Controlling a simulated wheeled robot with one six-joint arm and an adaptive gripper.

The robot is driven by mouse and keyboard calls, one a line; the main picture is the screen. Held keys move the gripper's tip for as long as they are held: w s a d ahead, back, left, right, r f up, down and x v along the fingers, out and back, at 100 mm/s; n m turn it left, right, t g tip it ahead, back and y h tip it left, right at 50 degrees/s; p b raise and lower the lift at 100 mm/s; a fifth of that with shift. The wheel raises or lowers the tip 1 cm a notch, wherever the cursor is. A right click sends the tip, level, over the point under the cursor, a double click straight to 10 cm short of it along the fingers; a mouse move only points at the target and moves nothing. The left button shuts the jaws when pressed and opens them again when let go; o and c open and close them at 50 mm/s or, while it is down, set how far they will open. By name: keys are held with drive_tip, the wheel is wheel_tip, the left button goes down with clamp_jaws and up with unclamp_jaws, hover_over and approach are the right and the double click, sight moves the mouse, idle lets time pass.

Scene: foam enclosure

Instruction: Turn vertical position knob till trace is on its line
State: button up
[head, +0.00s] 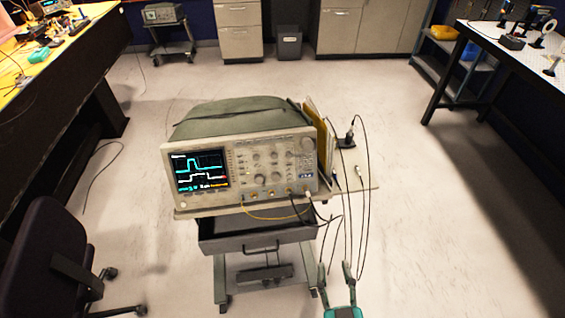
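The oscilloscope (240,168) sits on a wheeled cart in the middle of the head view, its front panel facing me. Its screen (199,172) shows a cyan stepped trace above a white one, with coloured text along the bottom. Several knobs fill the panel right of the screen, including a larger knob (260,179). Their labels are too small to read, so I cannot tell which is the vertical position knob. A reference line for the trace cannot be made out. My gripper (335,265) is open and empty at the bottom, below and right of the oscilloscope, apart from it.
Black cables hang at the cart's right side, near my gripper, and a yellow cable (270,217) loops below the panel. The cart's drawer (255,242) lies under the oscilloscope. A dark chair (50,260) stands at left. Floor is clear at right.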

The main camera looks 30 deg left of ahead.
sight(257, 159)
drive_tip(key=w+a+r+n+g+y, duration=0.1)
drive_tip(key=w+a+r+n+y, duration=0.1)
drive_tip(key=a+r, duration=0.5)
drive_tip(key=w+a+r+n+g+y, duration=0.1)
drive_tip(key=w+a+r+y, duration=0.15)
drive_tip(key=a, duration=0.75)
drive_tip(key=shift+h, duration=0.25)
drive_tip(key=x, duration=0.7)
drive_tip(key=r+x, duration=0.1)
drive_tip(key=x, duration=0.2)
drive_tip(key=shift+w+a, duration=0.25)
drive_tip(key=shift+a, duration=0.05)
clamp_jaws()
